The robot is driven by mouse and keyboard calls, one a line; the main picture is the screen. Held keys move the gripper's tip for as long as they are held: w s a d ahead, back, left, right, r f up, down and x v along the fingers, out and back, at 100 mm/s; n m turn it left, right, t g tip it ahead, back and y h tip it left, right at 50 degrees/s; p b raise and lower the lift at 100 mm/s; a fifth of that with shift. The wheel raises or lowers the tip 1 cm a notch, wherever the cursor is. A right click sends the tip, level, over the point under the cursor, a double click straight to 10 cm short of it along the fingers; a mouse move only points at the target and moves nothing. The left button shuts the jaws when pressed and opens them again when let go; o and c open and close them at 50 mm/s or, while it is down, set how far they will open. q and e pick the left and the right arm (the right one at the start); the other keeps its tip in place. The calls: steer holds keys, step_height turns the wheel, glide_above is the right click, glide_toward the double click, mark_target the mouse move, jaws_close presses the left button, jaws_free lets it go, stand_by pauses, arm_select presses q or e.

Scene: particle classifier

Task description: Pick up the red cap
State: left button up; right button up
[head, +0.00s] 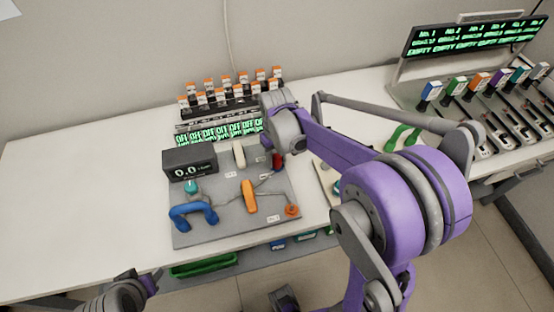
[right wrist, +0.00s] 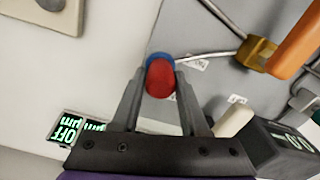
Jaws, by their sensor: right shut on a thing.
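The red cap (right wrist: 160,80) is between the two fingertips of my right gripper (right wrist: 160,72) in the right wrist view, with a blue ring (right wrist: 159,58) right behind it. The fingers are shut on the cap's sides. In the head view the red cap (head: 277,161) shows as a small red patch at the upper right of the grey panel, partly hidden by my right wrist. Whether the cap is lifted off the panel is hard to tell. Part of my left arm shows at the bottom left of the head view; its fingertips cannot be made out.
The grey panel (head: 231,224) carries a display box (head: 189,163), a blue handle (head: 193,213), an orange handle (head: 248,197) and an orange knob (head: 291,210). Behind stands a rack of orange-capped bottles (head: 230,95). The left of the white table (head: 80,190) is clear.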

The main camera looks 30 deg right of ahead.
mark_target(276, 155)
jaws_close()
arm_select(q)
steer(key=shift+w+r+p, duration=0.1)
steer(key=shift+r+p, duration=0.25)
steer(key=shift+r, duration=0.1)
arm_select(e)
step_height(276, 155, up, 10)
steer(key=shift+r, duration=0.1)
arm_select(q)
steer(key=shift+r, duration=0.1)
steer(key=shift+w+r+p, duration=0.3)
steer(key=shift+r+p, duration=0.4)
steer(key=shift+r, duration=0.15)
steer(key=shift+w+r+p, duration=0.3)
steer(key=shift+r+p, duration=0.35)
steer(key=shift+r, duration=0.15)
arm_select(e)
steer(key=shift+r, duration=2.2)
arm_select(q)
steer(key=shift+w+r+t+p, duration=0.15)
steer(key=shift+w+r+p, duration=0.2)
steer(key=shift+r, duration=0.2)
steer(key=shift+w+r+t+p, duration=0.2)
steer(key=shift+r+p, duration=0.2)
steer(key=shift+r, duration=0.15)
arm_select(e)
step_height(276, 155, up, 3)
steer(key=shift+w, duration=0.1)
